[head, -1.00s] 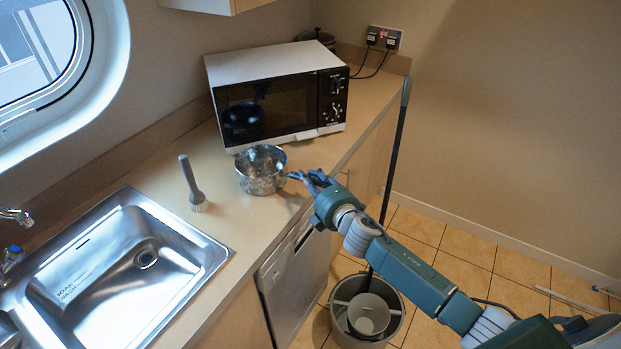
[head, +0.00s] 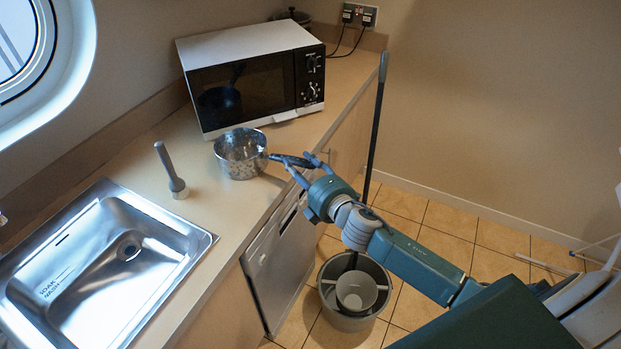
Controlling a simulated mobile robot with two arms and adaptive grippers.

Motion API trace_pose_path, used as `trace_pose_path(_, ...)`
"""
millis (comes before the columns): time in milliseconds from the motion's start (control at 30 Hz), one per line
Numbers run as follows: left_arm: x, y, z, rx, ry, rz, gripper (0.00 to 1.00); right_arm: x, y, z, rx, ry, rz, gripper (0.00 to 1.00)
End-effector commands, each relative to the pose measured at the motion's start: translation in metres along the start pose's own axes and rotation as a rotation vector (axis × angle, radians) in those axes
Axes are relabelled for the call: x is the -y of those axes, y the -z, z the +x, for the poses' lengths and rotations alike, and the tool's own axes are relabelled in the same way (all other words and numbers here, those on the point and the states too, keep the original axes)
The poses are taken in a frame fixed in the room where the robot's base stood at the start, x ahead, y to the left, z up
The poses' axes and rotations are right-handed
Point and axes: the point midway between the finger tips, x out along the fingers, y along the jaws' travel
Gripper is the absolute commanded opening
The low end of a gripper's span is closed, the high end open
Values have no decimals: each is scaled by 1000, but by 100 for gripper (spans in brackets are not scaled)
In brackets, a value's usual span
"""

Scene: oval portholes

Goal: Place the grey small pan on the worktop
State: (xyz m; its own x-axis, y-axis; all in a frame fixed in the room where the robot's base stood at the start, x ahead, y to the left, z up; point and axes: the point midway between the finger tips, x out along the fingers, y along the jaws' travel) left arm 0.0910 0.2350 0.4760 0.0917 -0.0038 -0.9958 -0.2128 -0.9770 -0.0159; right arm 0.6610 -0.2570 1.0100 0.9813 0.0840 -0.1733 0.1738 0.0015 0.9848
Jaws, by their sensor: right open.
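The grey small pan (head: 241,154) is a shiny metal pan standing upright on the beige worktop (head: 141,205), in front of the microwave. A dark handle seems to stick out from its right side, towards my right gripper. My right gripper (head: 295,164) is open at the worktop's front edge, just right of the pan, with its fingers around or beside the handle; I cannot tell which. My left gripper is out of view.
A white microwave (head: 250,76) stands behind the pan. A grey brush-like tool (head: 171,170) stands left of it, beside the steel sink (head: 105,265). A bucket (head: 354,291) and a long dark pole (head: 376,125) are on the floor side. A lidded pot (head: 292,17) sits behind the microwave.

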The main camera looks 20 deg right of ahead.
Motion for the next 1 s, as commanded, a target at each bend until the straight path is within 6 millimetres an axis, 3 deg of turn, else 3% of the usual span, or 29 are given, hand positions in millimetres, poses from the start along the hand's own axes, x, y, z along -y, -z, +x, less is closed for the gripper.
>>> trace_pose_path(100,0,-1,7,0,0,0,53,3,0,-26,-2,2,0,43)
trace_pose_path(300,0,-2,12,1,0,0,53,2,0,-55,-1,1,0,43)
trace_pose_path(500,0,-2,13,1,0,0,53,0,0,-65,-1,-1,0,43)
trace_pose_path(767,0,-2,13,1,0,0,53,6,-2,-65,5,10,10,43)
trace_pose_path(867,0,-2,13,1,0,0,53,42,-13,-62,33,69,65,43)
trace_pose_path(967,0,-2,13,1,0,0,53,115,-32,-63,93,185,182,43)
trace_pose_path(1000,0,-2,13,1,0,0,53,153,-40,-67,125,242,243,43)
